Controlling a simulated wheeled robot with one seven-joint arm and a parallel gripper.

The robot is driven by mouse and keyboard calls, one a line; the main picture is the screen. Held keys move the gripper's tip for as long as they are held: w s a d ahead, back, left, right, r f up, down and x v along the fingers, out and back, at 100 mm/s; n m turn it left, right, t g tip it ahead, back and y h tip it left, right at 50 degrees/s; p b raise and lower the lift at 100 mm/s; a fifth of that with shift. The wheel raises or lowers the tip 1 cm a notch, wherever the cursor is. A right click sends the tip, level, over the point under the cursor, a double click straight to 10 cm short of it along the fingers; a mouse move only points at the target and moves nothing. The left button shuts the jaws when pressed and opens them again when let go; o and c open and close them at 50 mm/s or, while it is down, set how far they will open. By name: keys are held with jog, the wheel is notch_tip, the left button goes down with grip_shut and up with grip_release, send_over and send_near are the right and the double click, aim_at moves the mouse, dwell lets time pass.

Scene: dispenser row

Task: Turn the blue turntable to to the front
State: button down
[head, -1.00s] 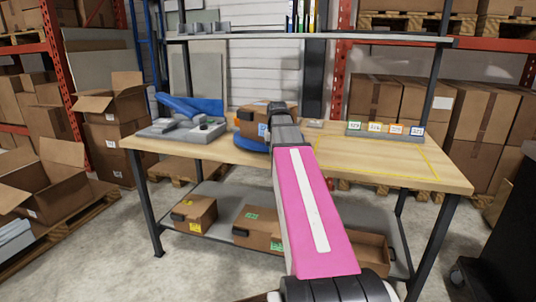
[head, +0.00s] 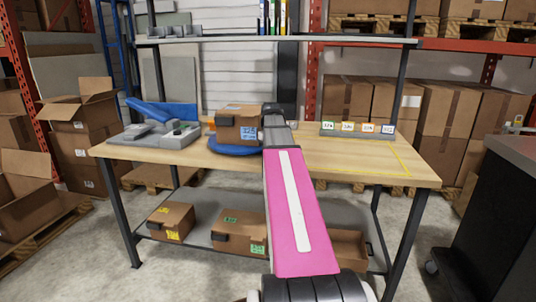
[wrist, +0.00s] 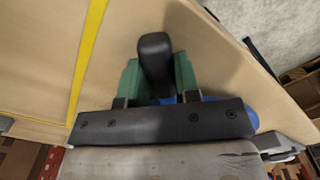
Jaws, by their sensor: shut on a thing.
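The blue turntable (head: 236,150) sits on the wooden workbench, with a brown cardboard box (head: 238,128) on it. The box has blue-and-white labels low on its right side. My gripper (head: 274,108) is at the right edge of the turntable, beside the box, and hides part of that edge. In the wrist view, my gripper's green finger pads (wrist: 158,78) are closed on a black handle (wrist: 154,48). Blue parts of the turntable (wrist: 240,112) show behind the gripper's dark bar. Where the handle joins the turntable is hidden.
A grey fixture with a blue chute (head: 168,112) stands left of the turntable. A grey rack with numbered cards (head: 358,129) is at the back right. A yellow outline (head: 398,155) marks clear bench on the right. Boxes (head: 240,232) lie on the lower shelf.

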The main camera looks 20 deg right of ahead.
jog(key=shift+w+d, duration=0.15)
jog(key=shift+d, duration=0.1)
jog(key=c, duration=0.8)
grip_release()
jog(key=shift+c, duration=0.2)
notch_tip(320, 180, up, 11)
jog(key=shift+f, duration=0.1)
